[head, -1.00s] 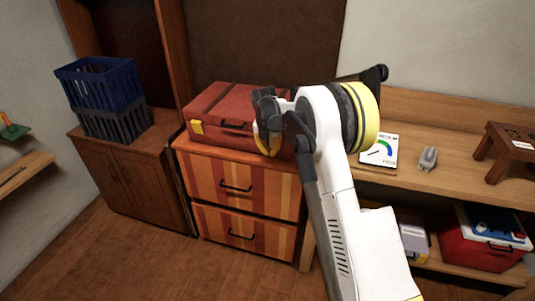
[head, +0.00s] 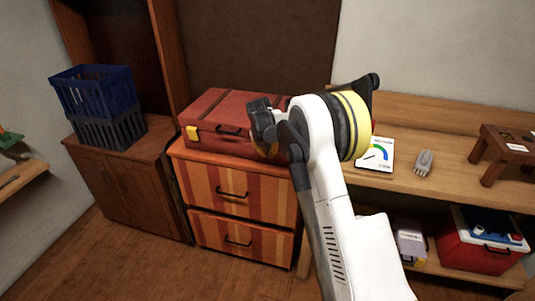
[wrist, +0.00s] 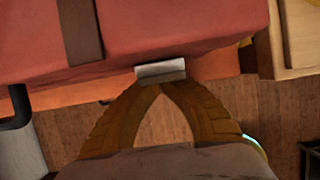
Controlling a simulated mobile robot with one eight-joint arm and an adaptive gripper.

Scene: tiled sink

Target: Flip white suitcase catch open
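The red suitcase (head: 215,108) lies flat on the orange striped drawer unit. It has a dark handle on its front and a yellow corner piece at the left. In the wrist view the suitcase (wrist: 170,25) fills the top, and the pale grey-white catch (wrist: 160,71) stands out at its lower edge. My gripper (wrist: 162,88) has its two yellow-brown fingers converged just below the catch, with their tips together. The tips are at or against the catch; contact is unclear. In the head view my gripper (head: 266,148) is at the suitcase's front right, and my arm hides the catch.
The striped drawer unit (head: 235,220) supports the suitcase. A wooden bench (head: 450,185) to the right holds a white gauge card (head: 376,154), a grey object (head: 423,163) and a small brown stool (head: 505,150).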

